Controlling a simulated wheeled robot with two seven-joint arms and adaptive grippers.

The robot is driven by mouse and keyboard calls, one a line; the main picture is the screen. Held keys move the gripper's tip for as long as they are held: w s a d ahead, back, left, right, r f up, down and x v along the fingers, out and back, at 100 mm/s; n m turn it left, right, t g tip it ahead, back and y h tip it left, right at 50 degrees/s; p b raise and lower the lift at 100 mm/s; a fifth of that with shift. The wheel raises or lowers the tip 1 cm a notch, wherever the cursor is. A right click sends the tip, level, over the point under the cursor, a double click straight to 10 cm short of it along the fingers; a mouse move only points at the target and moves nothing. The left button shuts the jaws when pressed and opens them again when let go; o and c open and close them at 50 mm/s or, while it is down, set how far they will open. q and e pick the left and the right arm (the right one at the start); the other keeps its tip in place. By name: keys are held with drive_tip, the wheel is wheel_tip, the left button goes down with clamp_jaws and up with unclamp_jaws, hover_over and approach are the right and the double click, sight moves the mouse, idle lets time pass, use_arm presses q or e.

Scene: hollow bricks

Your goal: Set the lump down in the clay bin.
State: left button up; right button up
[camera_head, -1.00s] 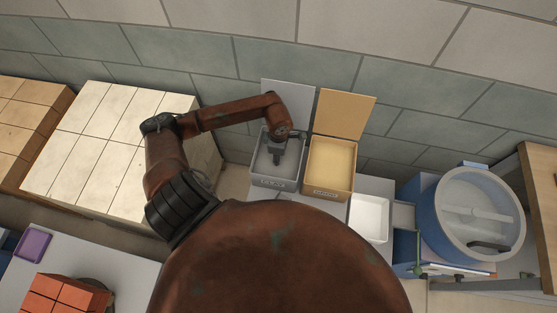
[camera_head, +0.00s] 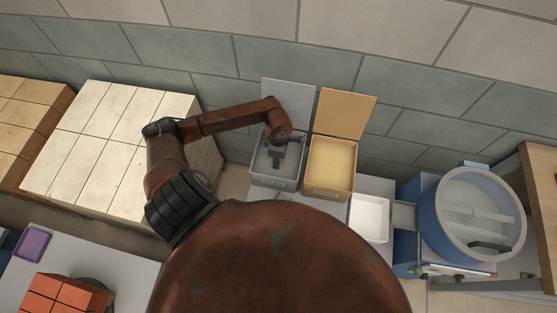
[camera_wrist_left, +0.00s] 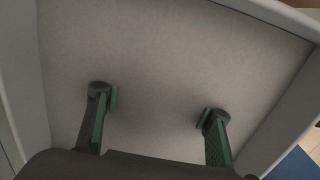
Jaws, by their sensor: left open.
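The grey clay bin (camera_head: 285,179) stands open against the wall, its grey lid raised behind it. Its front label is too small to read for certain. My left gripper (camera_head: 273,165) points down into this bin. In the left wrist view, the same gripper (camera_wrist_left: 160,103) has its two fingers spread wide with nothing between them. Below them lies the flat grey surface inside the bin (camera_wrist_left: 190,55), framed by pale walls. I cannot make out a separate lump in either view. My right gripper is not in view.
A yellow bin (camera_head: 329,192) with a raised lid stands right beside the grey bin. A white tray (camera_head: 370,238) and a blue round tub (camera_head: 433,222) lie further right. Stacked pale blocks (camera_head: 100,150) stand left. Orange bricks (camera_head: 62,297) and a purple tray (camera_head: 34,244) are at lower left.

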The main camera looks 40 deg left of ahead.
use_arm(q)
drive_tip(key=shift+r, duration=0.2)
wheel_tip(320, 180, up, 12)
idle(0.4)
